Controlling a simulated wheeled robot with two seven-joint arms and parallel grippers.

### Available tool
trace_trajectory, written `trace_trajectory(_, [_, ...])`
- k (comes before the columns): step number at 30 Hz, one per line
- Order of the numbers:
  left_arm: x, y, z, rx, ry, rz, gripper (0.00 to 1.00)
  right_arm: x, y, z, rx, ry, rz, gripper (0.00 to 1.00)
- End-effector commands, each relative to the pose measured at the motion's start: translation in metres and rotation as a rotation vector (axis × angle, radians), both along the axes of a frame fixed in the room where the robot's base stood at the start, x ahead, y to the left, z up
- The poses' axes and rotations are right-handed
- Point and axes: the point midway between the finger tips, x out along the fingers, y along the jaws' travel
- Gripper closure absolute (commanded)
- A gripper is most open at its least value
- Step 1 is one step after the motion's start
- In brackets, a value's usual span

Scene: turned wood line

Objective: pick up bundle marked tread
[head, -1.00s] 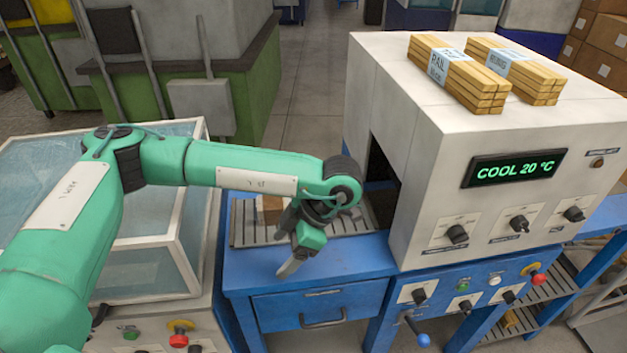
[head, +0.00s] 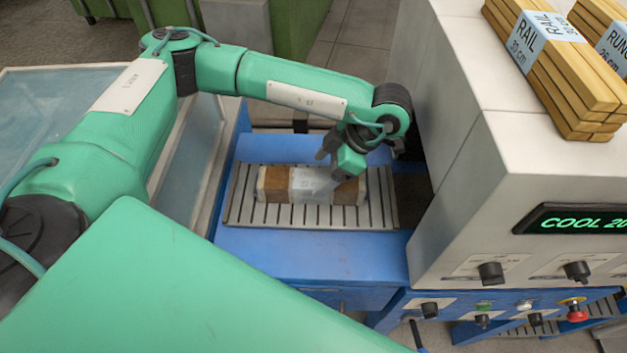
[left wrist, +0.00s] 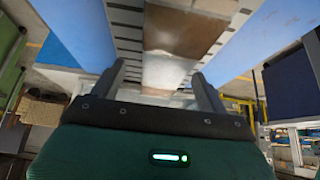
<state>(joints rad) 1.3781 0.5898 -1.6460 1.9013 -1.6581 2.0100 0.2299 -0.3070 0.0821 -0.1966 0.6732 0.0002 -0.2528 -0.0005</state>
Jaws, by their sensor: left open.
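A brown wooden bundle (head: 346,193) with a pale wrap label lies on the slatted grey rack (head: 245,208) of the blue bench. The label's print is too small to read. My left gripper (head: 327,170) is open, pointing down just above the bundle's right half, over the label. In the left wrist view, the bundle (left wrist: 185,28) and its pale label lie ahead between the two spread fingers (left wrist: 162,82); I cannot tell whether they touch it. My right gripper is not in view.
A white oven-like machine (head: 530,160) with a display reading COOL 20 stands close on the right. On its top lie a RAIL bundle (head: 545,75) and a RUNG bundle (head: 610,35). A clear-topped case (head: 50,110) stands left.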

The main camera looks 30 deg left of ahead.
Motion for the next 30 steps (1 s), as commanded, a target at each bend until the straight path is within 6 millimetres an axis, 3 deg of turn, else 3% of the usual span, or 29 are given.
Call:
trace_trajectory(13, [-0.020, 0.023, -0.033, -0.001, 0.003, 0.001, 0.24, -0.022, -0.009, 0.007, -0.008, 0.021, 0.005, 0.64])
trace_trajectory(26, [-0.022, 0.029, -0.043, 0.000, 0.000, 0.001, 0.24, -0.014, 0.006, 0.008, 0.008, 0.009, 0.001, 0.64])
trace_trajectory(30, [-0.022, 0.029, -0.043, 0.000, 0.000, 0.000, 0.51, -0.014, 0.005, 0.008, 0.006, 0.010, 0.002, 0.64])
